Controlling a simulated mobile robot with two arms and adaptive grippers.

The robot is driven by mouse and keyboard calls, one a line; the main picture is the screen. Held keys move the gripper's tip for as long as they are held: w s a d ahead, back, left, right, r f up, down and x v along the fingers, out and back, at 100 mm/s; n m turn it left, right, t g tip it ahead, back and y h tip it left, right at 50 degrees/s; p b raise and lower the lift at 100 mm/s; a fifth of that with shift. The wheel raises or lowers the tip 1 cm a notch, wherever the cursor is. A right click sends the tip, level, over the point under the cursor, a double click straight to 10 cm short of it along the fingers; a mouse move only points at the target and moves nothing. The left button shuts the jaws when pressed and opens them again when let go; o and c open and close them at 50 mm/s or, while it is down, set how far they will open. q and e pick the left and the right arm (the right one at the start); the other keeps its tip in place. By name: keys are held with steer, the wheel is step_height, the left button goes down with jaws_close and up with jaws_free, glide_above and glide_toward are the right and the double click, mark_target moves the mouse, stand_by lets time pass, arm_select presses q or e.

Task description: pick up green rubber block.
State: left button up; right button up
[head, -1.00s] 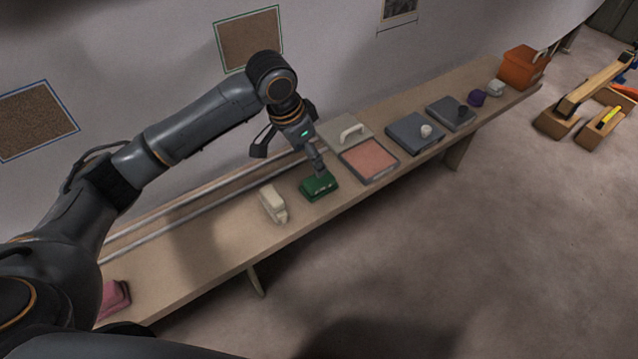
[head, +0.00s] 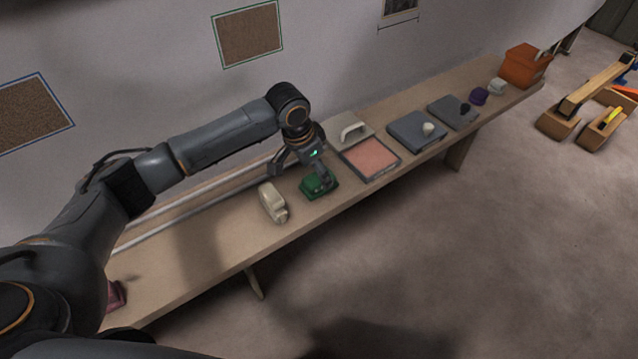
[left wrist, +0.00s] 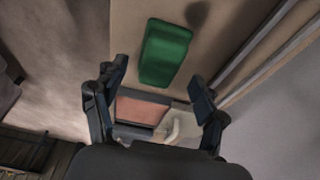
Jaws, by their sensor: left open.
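The green rubber block (head: 318,184) lies on the long wooden bench, between a cream block and a tray with a pinkish pad. It also shows whole in the left wrist view (left wrist: 165,53), beyond the fingertips. My left gripper (head: 299,176) is open and empty, close above the block; one finger overlaps it in the head view. In the left wrist view the two fingers (left wrist: 152,90) are spread wide, with the block ahead of the gap and apart from them. My right gripper is not in view.
The cream block (head: 271,203) stands left of the green one. The pinkish pad tray (head: 371,158) and a grey handled piece (head: 349,131) are just right. Grey lidded boxes (head: 416,133), a purple item (head: 478,96) and an orange bin (head: 524,66) lie farther along. Rails (head: 190,216) run along the wall side.

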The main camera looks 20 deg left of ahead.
arm_select(q)
steer(key=shift+x, duration=1.2)
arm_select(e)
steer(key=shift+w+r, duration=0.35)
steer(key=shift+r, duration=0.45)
arm_select(q)
steer(key=c, duration=1.3)
steer(key=shift+o, duration=0.2)
steer(key=shift+r, duration=0.2)
step_height(320, 180, up, 10)
steer(key=p, duration=0.1)
steer(key=shift+p, duration=0.35)
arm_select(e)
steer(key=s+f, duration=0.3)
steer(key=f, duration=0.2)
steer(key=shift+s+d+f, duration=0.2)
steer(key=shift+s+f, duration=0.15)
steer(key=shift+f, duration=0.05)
arm_select(q)
steer(key=shift+f, duration=0.1)
